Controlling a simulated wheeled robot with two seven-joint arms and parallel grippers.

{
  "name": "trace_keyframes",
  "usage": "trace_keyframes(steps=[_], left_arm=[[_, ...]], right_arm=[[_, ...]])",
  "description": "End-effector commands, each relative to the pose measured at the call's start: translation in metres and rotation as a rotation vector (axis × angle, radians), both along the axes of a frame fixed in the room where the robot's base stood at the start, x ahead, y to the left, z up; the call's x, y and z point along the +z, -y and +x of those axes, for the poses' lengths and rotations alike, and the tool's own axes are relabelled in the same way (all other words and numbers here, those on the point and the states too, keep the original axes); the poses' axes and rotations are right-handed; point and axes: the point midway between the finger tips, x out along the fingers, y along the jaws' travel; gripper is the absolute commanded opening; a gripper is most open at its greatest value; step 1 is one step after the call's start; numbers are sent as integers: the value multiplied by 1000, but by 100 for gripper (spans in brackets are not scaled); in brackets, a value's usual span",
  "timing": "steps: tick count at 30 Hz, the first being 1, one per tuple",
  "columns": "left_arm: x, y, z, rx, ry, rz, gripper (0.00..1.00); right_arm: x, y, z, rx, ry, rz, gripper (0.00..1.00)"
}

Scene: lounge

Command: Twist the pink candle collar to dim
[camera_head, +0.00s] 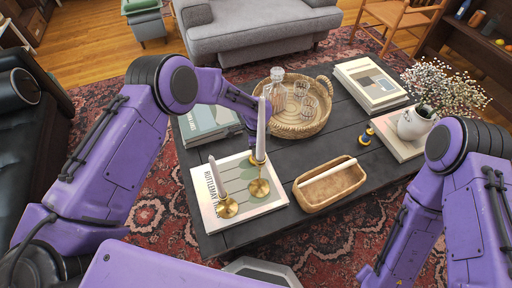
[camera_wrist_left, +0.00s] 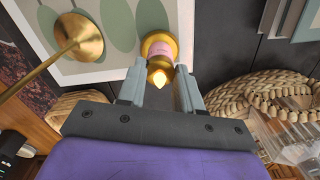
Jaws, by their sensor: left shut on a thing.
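The pink collar (camera_wrist_left: 160,48), with gold bands, shows in the left wrist view between the fingertips of my left gripper (camera_wrist_left: 160,82). A small glowing flame-shaped tip (camera_wrist_left: 157,77) shows just in front of it. In the head view my left gripper (camera_head: 256,150) reaches down at the tall pale candle (camera_head: 262,128) in its brass candlestick (camera_head: 258,187). The gripper is shut on the collar, which the fingers partly hide. A second, shorter candle (camera_head: 217,178) stands to the left in a brass candlestick (camera_head: 227,208). My right arm shows, but its gripper is out of view.
Both candlesticks stand on a pale book (camera_head: 208,212) on the dark table (camera_head: 290,232). A wooden tray (camera_head: 312,200) lies to the right. Behind are a wicker tray (camera_head: 322,118) with glassware and stacked books (camera_head: 205,122). A flower vase (camera_head: 415,124) stands at the right.

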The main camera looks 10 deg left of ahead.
Motion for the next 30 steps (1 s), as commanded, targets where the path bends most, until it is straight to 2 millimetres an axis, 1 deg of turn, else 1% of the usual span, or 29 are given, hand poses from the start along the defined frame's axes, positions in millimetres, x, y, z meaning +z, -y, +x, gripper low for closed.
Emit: trace_keyframes(steps=[9, 24, 25, 26, 27, 30], left_arm=[[0, 0, 1, -98, 1, 0, 4], [0, 0, 1, -113, 1, 0, 4], [0, 0, 1, -113, 1, 0, 44], [0, 0, 1, -113, 1, 0, 54], [0, 0, 1, -113, 1, 0, 61], [0, 0, 0, -112, 1, 0, 61]], right_arm=[[-2, 0, 0, 0, 0, 0, 49], [-2, 0, 0, 0, 0, 0, 49], [-2, 0, 0, 0, 0, 0, 49], [-2, 0, 0, 0, 0, 0, 49], [-2, 0, 0, 0, 0, 0, 49], [-2, 0, 0, 0, 0, 0, 49]])
